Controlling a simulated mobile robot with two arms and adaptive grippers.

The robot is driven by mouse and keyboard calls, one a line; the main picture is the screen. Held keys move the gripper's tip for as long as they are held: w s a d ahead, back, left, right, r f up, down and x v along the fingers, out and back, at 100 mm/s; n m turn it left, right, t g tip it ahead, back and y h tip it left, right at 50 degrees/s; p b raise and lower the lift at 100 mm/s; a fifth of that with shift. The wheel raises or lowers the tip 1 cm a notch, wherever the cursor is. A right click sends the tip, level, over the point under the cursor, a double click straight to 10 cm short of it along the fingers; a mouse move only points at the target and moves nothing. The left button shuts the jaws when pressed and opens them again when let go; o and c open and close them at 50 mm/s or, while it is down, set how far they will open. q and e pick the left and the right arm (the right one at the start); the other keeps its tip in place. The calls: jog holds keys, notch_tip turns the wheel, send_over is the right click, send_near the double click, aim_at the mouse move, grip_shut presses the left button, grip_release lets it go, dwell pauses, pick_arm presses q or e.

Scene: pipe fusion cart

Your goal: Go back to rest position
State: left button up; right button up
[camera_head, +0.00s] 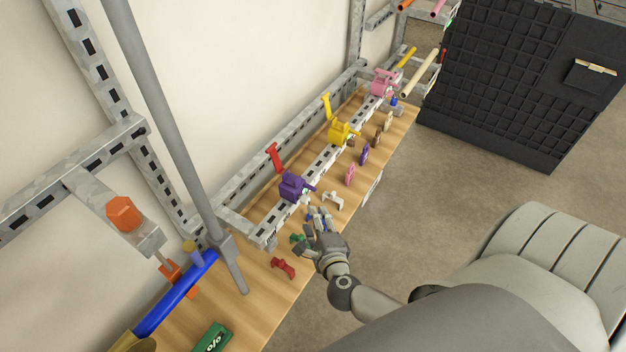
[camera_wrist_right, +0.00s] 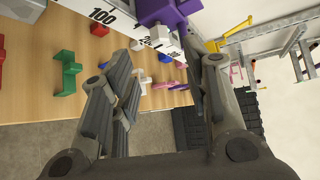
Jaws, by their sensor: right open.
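My right gripper (camera_head: 311,226) is over the wooden table's front edge, close to the small parts, with its arm coming in from the lower right. In the right wrist view the gripper (camera_wrist_right: 158,62) has its two fingers wide apart, and nothing is held between them. A purple clamp (camera_head: 293,187) stands on the rail just beyond the gripper. It also shows past the fingertips in the right wrist view (camera_wrist_right: 168,12). A green part (camera_head: 297,238) is beside the fingers and partly hidden. A white part (camera_head: 333,199) lies near them. My left gripper is not in view.
The wooden table (camera_head: 262,300) holds a red part (camera_head: 283,267), a green block (camera_head: 211,339) and a blue bar (camera_head: 176,294). A yellow clamp (camera_head: 341,133) and a pink clamp (camera_head: 382,82) stand farther along. A grey post (camera_head: 170,125) rises at the left. Floor right of the table is open.

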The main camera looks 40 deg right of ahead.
jog(key=shift+s+a+r, duration=0.1)
jog(key=shift+s+a, duration=0.05)
jog(key=shift+s, duration=0.15)
dwell(0.4)
